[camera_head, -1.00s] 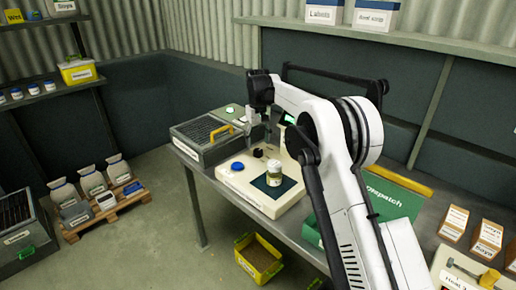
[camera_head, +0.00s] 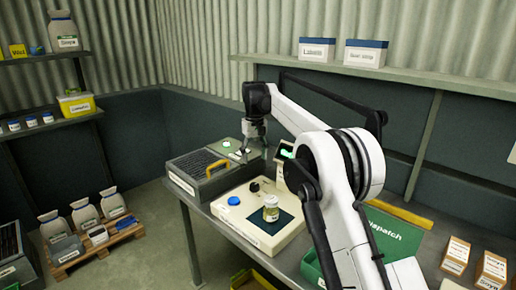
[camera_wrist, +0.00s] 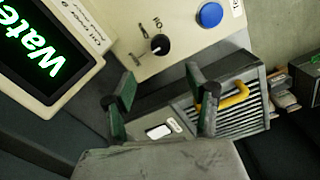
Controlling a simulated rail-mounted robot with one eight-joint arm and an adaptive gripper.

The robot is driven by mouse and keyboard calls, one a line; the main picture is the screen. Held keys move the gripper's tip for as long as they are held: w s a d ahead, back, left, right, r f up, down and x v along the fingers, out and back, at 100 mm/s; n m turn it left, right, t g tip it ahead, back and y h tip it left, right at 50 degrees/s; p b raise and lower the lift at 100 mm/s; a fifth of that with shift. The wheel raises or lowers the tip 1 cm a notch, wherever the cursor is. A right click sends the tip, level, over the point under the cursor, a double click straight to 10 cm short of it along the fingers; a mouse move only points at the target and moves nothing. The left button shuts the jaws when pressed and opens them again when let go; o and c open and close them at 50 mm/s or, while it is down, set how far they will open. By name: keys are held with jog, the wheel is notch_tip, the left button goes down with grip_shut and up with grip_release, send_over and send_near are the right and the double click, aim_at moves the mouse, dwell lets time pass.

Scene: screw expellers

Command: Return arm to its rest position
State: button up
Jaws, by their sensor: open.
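My gripper (camera_head: 254,152) hangs above the bench beside the grey slatted box, and its jaws are open with nothing between them. In the wrist view my gripper (camera_wrist: 160,103) shows two dark green fingers spread apart. Below them lie the edge of the cream machine (camera_wrist: 120,28) and the grey slatted box (camera_wrist: 240,110) with its yellow handle. My white arm reaches across the right half of the head view.
A jar (camera_head: 271,208) stands on the dark pad of the cream machine (camera_head: 245,220), near a blue button (camera_head: 233,201). A lit display (camera_wrist: 52,40) is close by. A green Dispatch bin (camera_head: 395,235) is at right. Shelves (camera_head: 420,77) line the back wall.

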jog(key=s+d+r+m+t, duration=0.1)
jog(key=s+d+r+t, duration=0.1)
jog(key=s+d+r, duration=0.7)
jog(key=s+d+r+m+t, duration=0.1)
jog(key=s+d+r, duration=0.25)
jog(key=s, duration=0.35)
jog(key=s+d+r+m+t, duration=0.1)
jog(key=s+d+r, duration=0.1)
jog(key=s+d, duration=0.35)
jog(key=s+d+f+t, duration=0.1)
jog(key=s+f, duration=0.3)
jog(key=s, duration=0.5)
jog(key=s+d+f+m+t, duration=0.1)
jog(key=s+d+f, duration=0.2)
jog(key=s, duration=0.7)
jog(key=s+d+f+m+t, duration=0.1)
jog(key=s+d+f, duration=0.2)
jog(key=s, duration=0.7)
notch_tip(320, 180, down, 3)
jog(key=shift+s+r, duration=0.15)
jog(key=shift+s, duration=0.05)
